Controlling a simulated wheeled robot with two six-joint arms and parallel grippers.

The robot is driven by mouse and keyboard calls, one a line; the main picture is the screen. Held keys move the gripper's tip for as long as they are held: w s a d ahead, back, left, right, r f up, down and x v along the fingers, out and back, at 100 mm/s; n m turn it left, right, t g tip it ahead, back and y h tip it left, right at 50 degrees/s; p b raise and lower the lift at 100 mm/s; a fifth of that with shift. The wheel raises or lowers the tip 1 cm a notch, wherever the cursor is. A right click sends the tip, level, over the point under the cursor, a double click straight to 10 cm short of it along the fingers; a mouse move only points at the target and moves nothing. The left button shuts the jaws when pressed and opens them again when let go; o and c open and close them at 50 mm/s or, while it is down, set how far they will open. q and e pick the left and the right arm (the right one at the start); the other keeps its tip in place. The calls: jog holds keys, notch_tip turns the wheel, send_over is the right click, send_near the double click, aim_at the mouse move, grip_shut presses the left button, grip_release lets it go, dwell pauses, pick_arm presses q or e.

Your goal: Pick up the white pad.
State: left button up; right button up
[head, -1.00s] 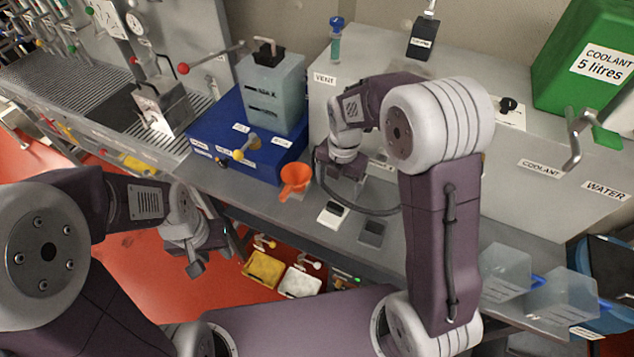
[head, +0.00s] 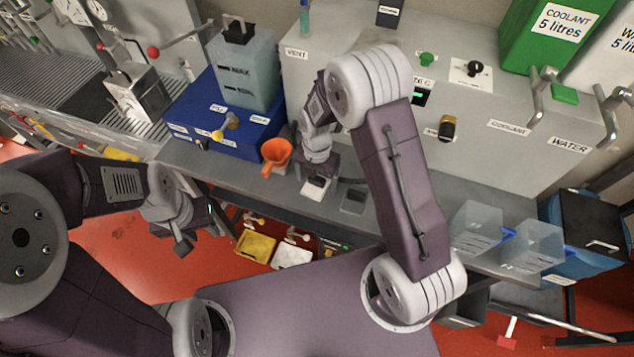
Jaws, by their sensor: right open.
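The white pad (head: 315,188) lies on the front of the grey bench, next to a dark grey pad (head: 353,201). My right gripper (head: 318,176) is right over the white pad, pointing down, and covers its back part. It is open; whether its fingers touch the pad or stand on either side of it I cannot tell. My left gripper (head: 197,236) hangs off the front of the bench over the red floor, open and empty.
An orange funnel (head: 276,153) stands close to the left of my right gripper. A blue box (head: 189,117) carries a translucent tank (head: 243,75) behind it. Clear bins (head: 474,226) are at the right.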

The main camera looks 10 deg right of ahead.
aim_at(317, 178)
jog(key=shift+w+f, duration=0.2)
jog(key=shift+f, duration=0.15)
jog(key=shift+s+r, duration=0.1)
jog(key=shift+s, duration=0.1)
jog(key=c, duration=1.1)
jog(key=shift+w, duration=0.1)
jog(key=c, duration=0.4)
notch_tip(317, 178, up, 10)
